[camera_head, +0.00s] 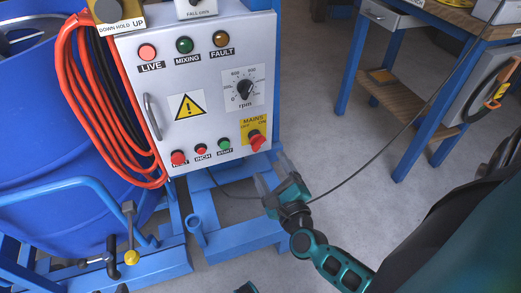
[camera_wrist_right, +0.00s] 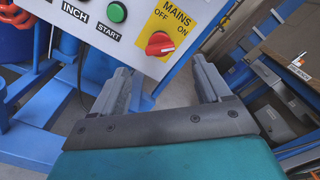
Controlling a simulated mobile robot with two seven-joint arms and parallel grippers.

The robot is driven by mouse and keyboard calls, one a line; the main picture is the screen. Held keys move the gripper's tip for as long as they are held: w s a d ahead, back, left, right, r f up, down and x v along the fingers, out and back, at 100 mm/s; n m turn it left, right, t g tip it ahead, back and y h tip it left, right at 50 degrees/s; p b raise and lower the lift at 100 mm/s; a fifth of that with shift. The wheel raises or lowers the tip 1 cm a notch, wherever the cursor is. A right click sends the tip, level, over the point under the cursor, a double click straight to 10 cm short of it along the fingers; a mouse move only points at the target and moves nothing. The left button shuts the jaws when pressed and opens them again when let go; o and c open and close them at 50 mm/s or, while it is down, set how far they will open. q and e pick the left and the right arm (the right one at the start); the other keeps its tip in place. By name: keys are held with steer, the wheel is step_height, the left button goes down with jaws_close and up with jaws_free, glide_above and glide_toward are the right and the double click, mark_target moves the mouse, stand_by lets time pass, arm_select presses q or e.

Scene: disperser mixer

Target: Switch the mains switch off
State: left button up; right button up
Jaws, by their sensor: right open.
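The mains switch is a red rotary knob (camera_head: 257,140) on a yellow plate marked OFF on the left and ON on the right, at the panel's lower right corner. In the right wrist view the knob (camera_wrist_right: 159,43) has a pale line across its handle, which lies roughly sideways; which mark it points to is hard to tell. My right gripper (camera_head: 273,174) is open and empty, just below and to the right of the knob, apart from it. In the right wrist view its fingers (camera_wrist_right: 161,70) straddle the space below the knob.
The grey control panel (camera_head: 187,75) carries a red LIVE lamp (camera_head: 147,52), a rpm dial (camera_head: 245,88) and push buttons, including green START (camera_head: 224,145). Orange hose (camera_head: 82,100) hangs at left. A blue-legged workbench (camera_head: 385,90) stands at right. Floor between is mostly clear.

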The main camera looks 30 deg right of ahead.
mark_target(259, 146)
steer(key=x, duration=0.8)
steer(key=shift+a+b, duration=0.1)
steer(key=shift+b, duration=0.25)
steer(key=c, duration=1)
